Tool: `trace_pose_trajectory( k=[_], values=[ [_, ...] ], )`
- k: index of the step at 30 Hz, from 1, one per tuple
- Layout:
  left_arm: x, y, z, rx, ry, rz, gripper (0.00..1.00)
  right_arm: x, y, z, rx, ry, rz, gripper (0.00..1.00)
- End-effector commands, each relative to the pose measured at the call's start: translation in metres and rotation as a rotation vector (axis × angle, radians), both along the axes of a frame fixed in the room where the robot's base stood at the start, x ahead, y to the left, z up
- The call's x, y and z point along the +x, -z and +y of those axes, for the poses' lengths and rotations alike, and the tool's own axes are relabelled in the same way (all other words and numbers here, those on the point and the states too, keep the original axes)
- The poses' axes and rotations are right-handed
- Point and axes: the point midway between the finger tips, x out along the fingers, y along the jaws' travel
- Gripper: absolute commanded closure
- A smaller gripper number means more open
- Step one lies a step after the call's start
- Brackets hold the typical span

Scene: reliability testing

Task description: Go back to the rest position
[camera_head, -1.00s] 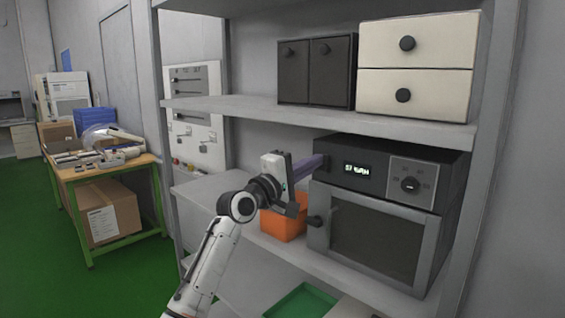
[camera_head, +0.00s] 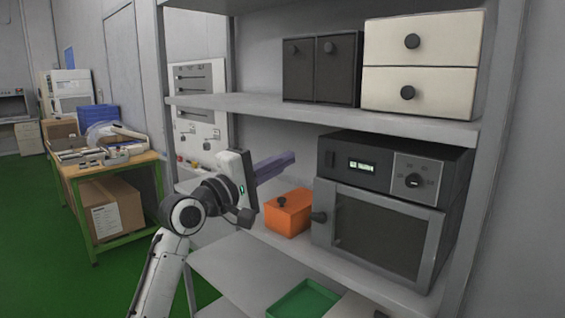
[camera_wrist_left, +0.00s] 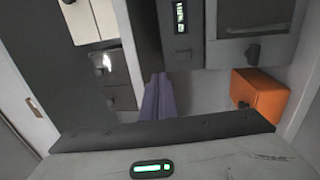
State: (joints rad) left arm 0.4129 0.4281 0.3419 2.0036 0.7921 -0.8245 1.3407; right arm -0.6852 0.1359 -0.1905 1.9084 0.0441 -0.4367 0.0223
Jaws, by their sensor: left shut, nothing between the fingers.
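My left gripper (camera_head: 288,159) is in front of the shelf unit, left of the oven and above the orange box. Its purple-grey fingers are together, with nothing between them, and point right toward the shelf. The shut fingers also show in the left wrist view (camera_wrist_left: 158,95). The grey-white left arm (camera_head: 165,265) comes up from the bottom left. The orange box (camera_head: 288,213) with a dark knob stands on the lower shelf, apart from the gripper. My right gripper is in neither view.
The oven (camera_head: 385,235), its door shut, stands on the lower shelf (camera_head: 330,262). Dark cabinets (camera_head: 322,70) and cream drawers (camera_head: 424,62) stand on the upper shelf. A green tray (camera_head: 302,300) lies low in front. A cluttered table (camera_head: 145,160) stands at the left, with green floor around it.

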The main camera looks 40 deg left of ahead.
Motion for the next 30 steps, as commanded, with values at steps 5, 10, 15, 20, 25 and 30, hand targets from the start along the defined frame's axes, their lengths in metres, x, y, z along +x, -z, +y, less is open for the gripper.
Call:
trace_pose_trajectory(
  k=[5, 10, 15, 20, 25, 30],
  values=[
    [0.000, 0.000, 0.000, 0.000, 0.000, 0.000, 1.00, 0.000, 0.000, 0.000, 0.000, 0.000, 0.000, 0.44],
    [0.002, 0.007, -0.001, 0.011, -0.001, 0.011, 1.00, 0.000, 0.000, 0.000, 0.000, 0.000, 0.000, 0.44],
    [0.009, 0.077, -0.016, 0.148, -0.020, 0.104, 1.00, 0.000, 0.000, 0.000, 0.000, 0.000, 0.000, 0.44],
    [0.000, 0.194, -0.044, 0.413, -0.015, 0.248, 1.00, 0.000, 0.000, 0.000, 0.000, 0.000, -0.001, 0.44],
    [-0.039, 0.314, -0.079, 0.714, 0.051, 0.380, 1.00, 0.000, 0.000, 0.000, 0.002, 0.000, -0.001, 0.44],
    [-0.105, 0.419, -0.120, 1.010, 0.178, 0.471, 1.00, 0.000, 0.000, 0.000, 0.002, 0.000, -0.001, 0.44]
  ],
)
